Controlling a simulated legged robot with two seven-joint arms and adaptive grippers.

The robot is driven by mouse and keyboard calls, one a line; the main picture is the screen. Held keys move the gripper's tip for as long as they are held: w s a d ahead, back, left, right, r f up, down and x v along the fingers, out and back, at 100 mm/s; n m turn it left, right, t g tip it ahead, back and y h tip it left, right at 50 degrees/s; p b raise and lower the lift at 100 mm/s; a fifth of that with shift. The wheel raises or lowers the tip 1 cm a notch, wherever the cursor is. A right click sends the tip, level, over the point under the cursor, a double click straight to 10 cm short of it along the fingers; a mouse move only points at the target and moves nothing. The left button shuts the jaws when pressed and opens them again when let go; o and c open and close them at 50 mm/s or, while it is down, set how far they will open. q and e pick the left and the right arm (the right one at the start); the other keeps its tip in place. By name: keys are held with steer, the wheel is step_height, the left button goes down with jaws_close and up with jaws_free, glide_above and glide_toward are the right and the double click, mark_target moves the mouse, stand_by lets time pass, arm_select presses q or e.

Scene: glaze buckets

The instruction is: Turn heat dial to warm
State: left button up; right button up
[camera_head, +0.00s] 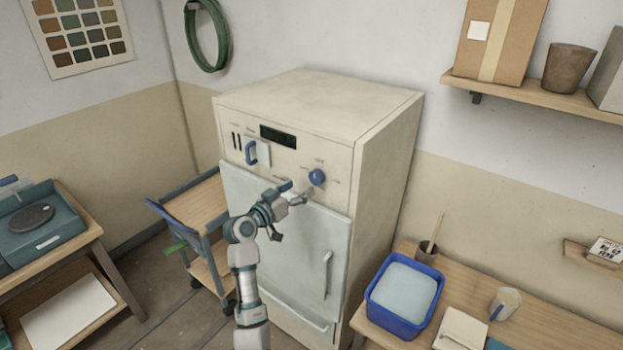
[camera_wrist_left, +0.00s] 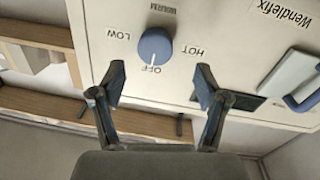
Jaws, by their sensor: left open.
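The blue heat dial (camera_head: 317,177) is on the upper front panel of the cream kiln-like cabinet (camera_head: 385,165). In the left wrist view the dial (camera_wrist_left: 155,47) is round, with a white mark pointing at OFF. The labels LOW, WARM and HOT stand around it, upside down in this view. My left gripper (camera_head: 297,192) is in front of the panel, just left of and below the dial. In the wrist view its open fingers (camera_wrist_left: 160,86) are spread, with the dial ahead between them; they appear apart from it. My right gripper is not in view.
A blue handle (camera_head: 251,153) and a dark display (camera_head: 278,136) are left of the dial. The cabinet door (camera_head: 285,235) below is shut. A trolley (camera_head: 195,205) stands at left; a blue tub (camera_head: 375,300) sits on the right table.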

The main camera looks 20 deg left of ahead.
mark_target(314, 180)
arm_select(q)
steer(key=x, duration=0.6)
steer(key=shift+d+r+p, duration=0.1)
steer(key=shift+d+p, duration=0.2)
steer(key=shift+d, duration=0.05)
steer(key=shift+a, duration=0.15)
steer(key=shift+a, duration=0.15)
steer(key=c, duration=0.6)
steer(key=shift+s, duration=0.1)
steer(key=c, duration=0.6)
